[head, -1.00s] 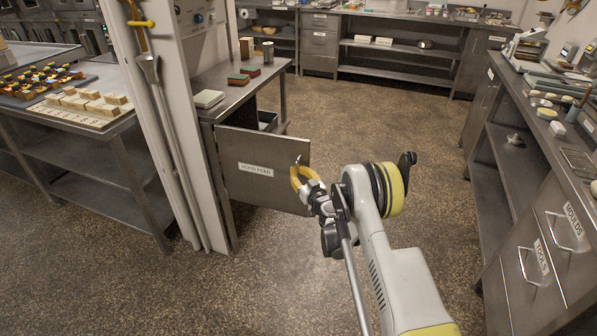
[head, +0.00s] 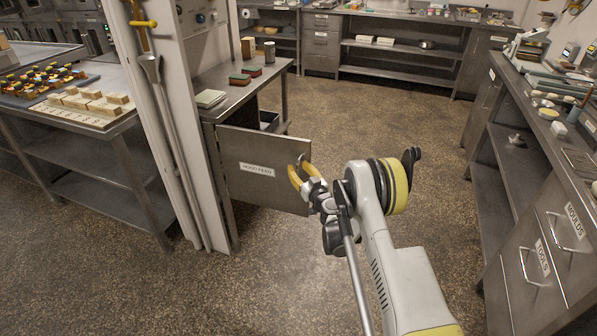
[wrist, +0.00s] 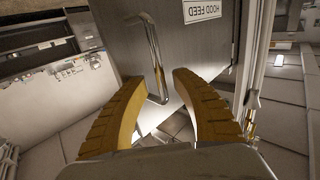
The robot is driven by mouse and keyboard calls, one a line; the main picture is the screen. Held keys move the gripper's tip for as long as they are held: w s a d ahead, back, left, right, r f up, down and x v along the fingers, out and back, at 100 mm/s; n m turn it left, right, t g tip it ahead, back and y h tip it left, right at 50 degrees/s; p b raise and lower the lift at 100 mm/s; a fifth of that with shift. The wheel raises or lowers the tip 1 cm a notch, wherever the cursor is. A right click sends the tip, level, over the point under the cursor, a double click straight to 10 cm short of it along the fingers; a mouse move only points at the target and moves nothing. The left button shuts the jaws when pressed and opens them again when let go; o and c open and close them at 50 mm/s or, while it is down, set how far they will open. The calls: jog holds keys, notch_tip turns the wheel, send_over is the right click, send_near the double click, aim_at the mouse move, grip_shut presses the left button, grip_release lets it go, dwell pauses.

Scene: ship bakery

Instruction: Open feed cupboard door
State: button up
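The feed cupboard door (head: 262,185) is a grey metal panel with a white label.
A steel counter (head: 237,95) above the door carries small boxes and a can. A white post (head: 165,110) stands left of the door. A right-hand counter has drawers labelled MOULDS and TOOLS (head: 545,258). The speckled floor (head: 390,115) between is clear.

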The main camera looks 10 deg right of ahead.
notch_tip(320, 180, up, 9)
jog(key=shift+f, duration=0.1)
dwell(0.3)
jog(key=shift+r, duration=0.2)
jog(key=s+a+r+g+y, duration=0.1)
jog(key=s+a+r, duration=0.15)
jog(key=r, duration=0.25)
jog(key=s+a+r+n+g, duration=0.1)
jog(key=s+a+r+g, duration=0.1)
jog(key=s+r, duration=0.3)
jog(key=s+a+r+g+y, duration=0.1)
jog(key=s+a+r, duration=0.2)
jog(key=r, duration=0.3)
jog(key=s+r+g+h, duration=0.1)
jog(key=s+r+g, duration=0.2)
jog(key=s, duration=1.4)
jog(key=s+d+f+m+g+h, duration=0.1)
jog(key=s+d+f+h, duration=0.1)
jog(key=s, duration=1)
jog(key=s+d+f+m+g+h, duration=0.2)
jog(key=s+d+f, duration=0.2)
jog(key=s, duration=0.8)
jog(key=shift+f+g+h, duration=0.25)
jog(key=shift+g+h, duration=0.05)
jog(key=shift+h, duration=0.1)
